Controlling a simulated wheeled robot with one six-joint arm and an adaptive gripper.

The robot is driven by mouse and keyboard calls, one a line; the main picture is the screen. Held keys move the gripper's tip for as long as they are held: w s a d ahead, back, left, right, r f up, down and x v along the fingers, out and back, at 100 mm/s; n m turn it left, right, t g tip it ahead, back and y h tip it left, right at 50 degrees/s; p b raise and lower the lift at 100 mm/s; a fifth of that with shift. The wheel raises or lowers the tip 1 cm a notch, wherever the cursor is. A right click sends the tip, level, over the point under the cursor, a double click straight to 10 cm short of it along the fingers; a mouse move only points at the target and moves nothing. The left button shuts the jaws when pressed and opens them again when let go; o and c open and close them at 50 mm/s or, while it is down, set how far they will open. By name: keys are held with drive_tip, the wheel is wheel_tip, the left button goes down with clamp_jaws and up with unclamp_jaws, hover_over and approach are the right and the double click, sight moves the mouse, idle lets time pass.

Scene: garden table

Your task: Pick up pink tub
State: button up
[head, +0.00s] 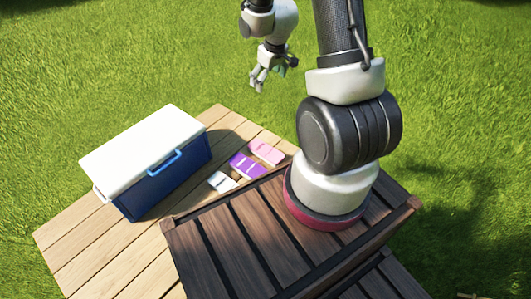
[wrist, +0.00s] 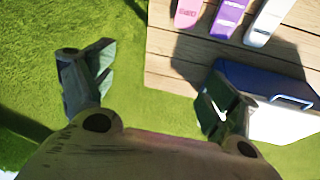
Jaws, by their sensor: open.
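The pink tub (head: 267,152) lies on the light wooden table, at the far end of a short row with a purple tub (head: 247,166) and a white tub (head: 222,181). In the wrist view the pink tub (wrist: 188,13) is at the top edge, partly cut off, left of the purple tub (wrist: 229,17) and the white tub (wrist: 265,22). My gripper (head: 269,77) is raised well above the table and apart from the tubs. In the wrist view my gripper (wrist: 150,92) has its two fingers spread wide with nothing between them.
A blue cooler with a white lid (head: 146,147) stands on the table (head: 75,240) left of the tubs; its blue side (wrist: 262,84) shows at right in the wrist view. Grass surrounds everything.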

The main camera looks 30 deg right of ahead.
wheel_tip(320, 180, down, 12)
drive_tip(key=n+y, duration=0.1)
drive_tip(key=y, duration=0.1)
approach(266, 150)
drive_tip(key=shift+w+a+f, duration=0.15)
drive_tip(key=shift+f, duration=0.2)
drive_tip(key=shift+w+a+f, duration=0.15)
drive_tip(key=shift+f, duration=0.2)
drive_tip(key=x, duration=0.7)
drive_tip(key=shift+d+f, duration=0.1)
drive_tip(key=shift+f, duration=0.35)
drive_tip(key=c, duration=1.2)
